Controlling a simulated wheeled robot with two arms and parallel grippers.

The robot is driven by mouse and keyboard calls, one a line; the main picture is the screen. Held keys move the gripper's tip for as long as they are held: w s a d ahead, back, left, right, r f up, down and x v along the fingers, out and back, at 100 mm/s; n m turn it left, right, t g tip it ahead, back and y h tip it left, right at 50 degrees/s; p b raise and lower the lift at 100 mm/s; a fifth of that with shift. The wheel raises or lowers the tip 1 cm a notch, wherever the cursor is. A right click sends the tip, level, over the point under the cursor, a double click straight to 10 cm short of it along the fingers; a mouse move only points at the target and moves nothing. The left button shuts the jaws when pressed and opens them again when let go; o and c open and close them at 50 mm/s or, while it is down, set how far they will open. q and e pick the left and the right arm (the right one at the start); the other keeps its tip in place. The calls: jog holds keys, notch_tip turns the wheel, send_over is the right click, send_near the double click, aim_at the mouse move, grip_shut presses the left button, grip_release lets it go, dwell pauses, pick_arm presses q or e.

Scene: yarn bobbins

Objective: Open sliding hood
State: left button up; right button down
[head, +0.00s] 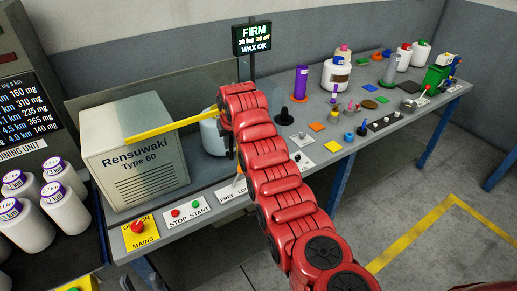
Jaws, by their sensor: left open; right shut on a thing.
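The sliding hood (195,88) is a see-through cover beside the grey "Rensuwaki Type 60" machine housing (135,155). A yellow bar (165,129) runs along its front, from the housing rightward to my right wrist. My red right arm reaches up from the lower right. My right gripper (221,117) is at the bar's right end, shut on it; the fingers are mostly hidden by the wrist. A white bobbin (212,137) shows under the hood area, just left of the wrist. My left gripper is out of view.
A display post (252,40) reading "FIRM, WAX OK" stands behind my wrist. Mains (139,232) and stop/start (186,211) switches line the bench's front edge. White bobbins (67,208) stand at left. A purple cone (301,83) and several small parts fill the bench's right side.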

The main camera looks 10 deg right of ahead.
jog(key=s+a+b, duration=0.3)
jog(key=s+a, duration=0.2)
jog(key=a, duration=0.9)
jog(key=shift+s+a+b, duration=0.15)
jog(key=shift+b, duration=0.2)
jog(key=c, duration=0.8)
grip_release()
jog(key=shift+c, duration=0.2)
jog(key=v, duration=1.7)
jog(key=shift+r, duration=0.25)
